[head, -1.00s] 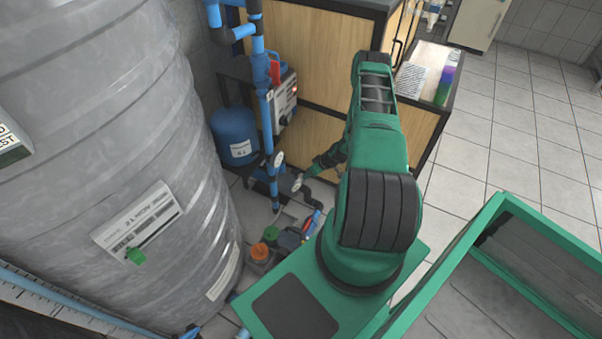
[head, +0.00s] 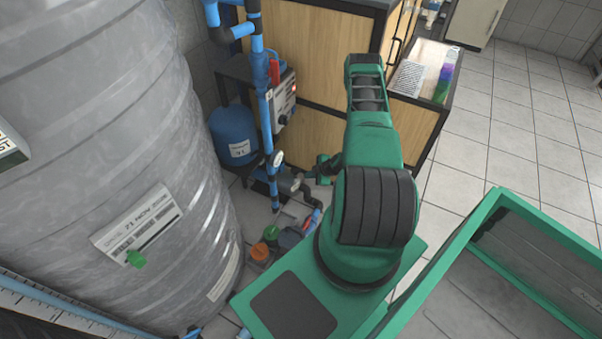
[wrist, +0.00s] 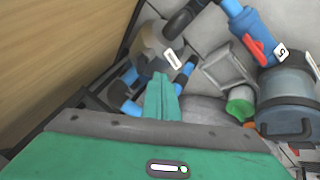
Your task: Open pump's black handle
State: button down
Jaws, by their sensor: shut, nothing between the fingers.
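The pump (head: 287,184) is a grey body low beside the blue vertical pipe in the head view. In the wrist view a grey rounded body with a white label (wrist: 155,45) lies just beyond my fingertips, with blue pipe ends around it. A black curved bar (wrist: 286,131) crosses the blue-grey cylinder at the right. I cannot tell for certain which black part is the pump's handle. My gripper (wrist: 162,78) is shut and empty, its green fingers together, pointing towards the grey body. In the head view my gripper (head: 322,168) is small, right of the pump and partly hidden by my arm.
A blue valve with a red handle (wrist: 255,48) and a green cap (wrist: 240,104) are at the right. The wooden cabinet (head: 310,85) stands close behind my arm. A large grey tank (head: 110,150) fills the left. Tiled floor (head: 510,130) is open at right.

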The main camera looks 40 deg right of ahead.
aim_at(296, 171)
jog(key=w+d+f, duration=0.1)
jog(key=w+f, duration=0.4)
jog(key=w, duration=0.2)
jog(key=shift+d, duration=0.35)
jog(key=shift+d+n, duration=0.1)
jog(key=shift+n, duration=0.2)
